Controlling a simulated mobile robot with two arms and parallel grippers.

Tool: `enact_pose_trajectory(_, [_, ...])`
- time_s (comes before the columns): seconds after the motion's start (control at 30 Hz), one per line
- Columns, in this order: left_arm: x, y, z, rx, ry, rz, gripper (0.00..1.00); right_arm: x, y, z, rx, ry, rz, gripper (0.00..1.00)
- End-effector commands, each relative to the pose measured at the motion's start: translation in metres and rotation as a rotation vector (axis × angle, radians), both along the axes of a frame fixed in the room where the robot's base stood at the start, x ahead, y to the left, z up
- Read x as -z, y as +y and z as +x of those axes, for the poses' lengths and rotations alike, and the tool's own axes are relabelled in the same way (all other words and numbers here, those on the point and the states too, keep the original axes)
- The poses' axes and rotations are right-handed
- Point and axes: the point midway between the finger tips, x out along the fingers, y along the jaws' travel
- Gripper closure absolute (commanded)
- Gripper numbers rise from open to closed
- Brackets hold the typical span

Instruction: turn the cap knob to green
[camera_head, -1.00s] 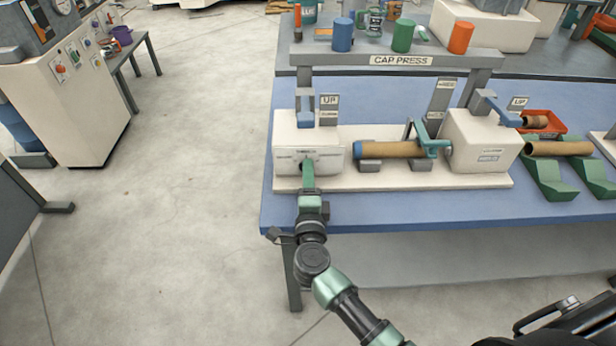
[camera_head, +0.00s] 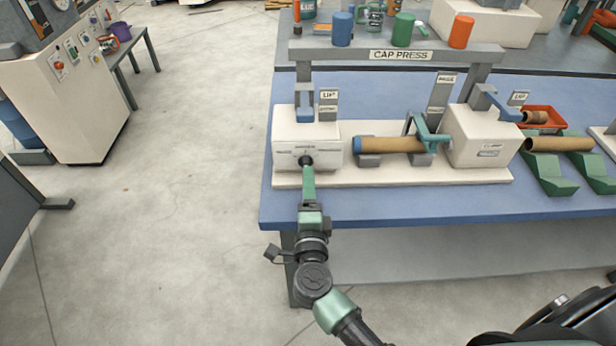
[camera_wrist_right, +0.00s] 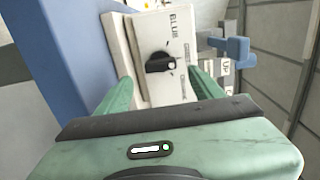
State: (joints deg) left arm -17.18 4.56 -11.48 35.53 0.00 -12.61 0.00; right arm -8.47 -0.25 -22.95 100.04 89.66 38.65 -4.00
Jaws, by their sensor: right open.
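The cap knob (camera_head: 305,160) is a small black dial on the front of the cream box at the left end of the cap press. In the right wrist view the knob (camera_wrist_right: 160,62) has a pale mark on the side toward the middle label. The label BLUE reads clearly there; the other labels are too small to read surely. My right gripper (camera_head: 308,172) is just in front of the knob in the head view. In the wrist view its green fingers (camera_wrist_right: 163,88) are apart, with the knob beyond and between them, and nothing held. My left gripper is not shown.
A brown tube with a blue end (camera_head: 390,145) lies on supports right of the box. A blue lever (camera_head: 304,114) stands above the box. The gray CAP PRESS frame (camera_head: 440,55) spans behind, with colored cylinders on top. The blue table's front strip (camera_head: 420,208) is clear.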

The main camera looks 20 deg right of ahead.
Motion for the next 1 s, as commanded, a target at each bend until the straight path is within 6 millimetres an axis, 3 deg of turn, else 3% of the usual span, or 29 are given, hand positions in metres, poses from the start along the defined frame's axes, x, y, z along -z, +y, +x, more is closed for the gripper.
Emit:
enact_pose_trajectory(0.23, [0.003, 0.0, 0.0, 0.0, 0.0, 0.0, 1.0, 0.0, 0.007, -0.025, 0.0, 0.0, 0.002, 0.33])
enact_pose_trajectory(0.77, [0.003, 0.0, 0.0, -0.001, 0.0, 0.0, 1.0, -0.001, 0.008, -0.026, -0.001, -0.001, 0.001, 0.33])
enact_pose_trajectory(0.87, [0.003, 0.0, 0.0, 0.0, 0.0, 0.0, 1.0, -0.008, 0.012, -0.026, -0.035, -0.02, -0.025, 0.33])
enact_pose_trajectory(1.0, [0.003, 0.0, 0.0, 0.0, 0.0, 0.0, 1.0, -0.039, 0.039, -0.029, -0.209, -0.092, -0.16, 0.33])
